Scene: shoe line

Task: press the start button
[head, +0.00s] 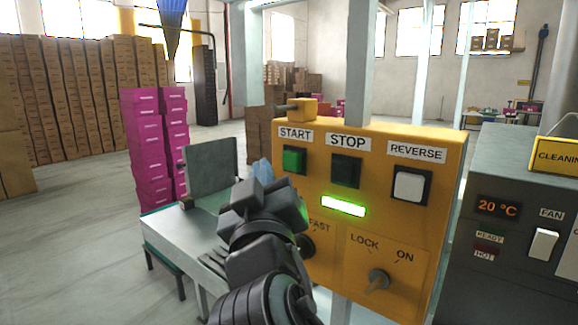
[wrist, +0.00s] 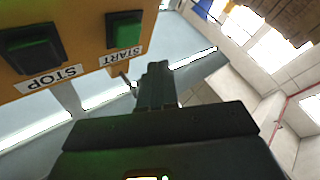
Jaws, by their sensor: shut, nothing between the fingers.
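The yellow control panel (head: 325,190) faces me in the head view. Its green START button (head: 293,160) is at the upper left, below the START label (head: 296,134). The wrist view shows the START button (wrist: 123,33) upside down, beside the STOP button. My gripper (head: 262,185) is in front of and to the lower left of the START button in the head view. In the wrist view its shut fingers (wrist: 157,72) are empty and appear apart from the button. The exact gap to the panel is hard to tell.
The dark STOP button (head: 345,170) and white REVERSE switch (head: 409,186) are right of START. A green lamp (head: 344,206) glows below, above the LOCK/ON knob (head: 378,280). A grey oven-like box (head: 510,215) stands right. Pink boxes (head: 150,140) are stacked left.

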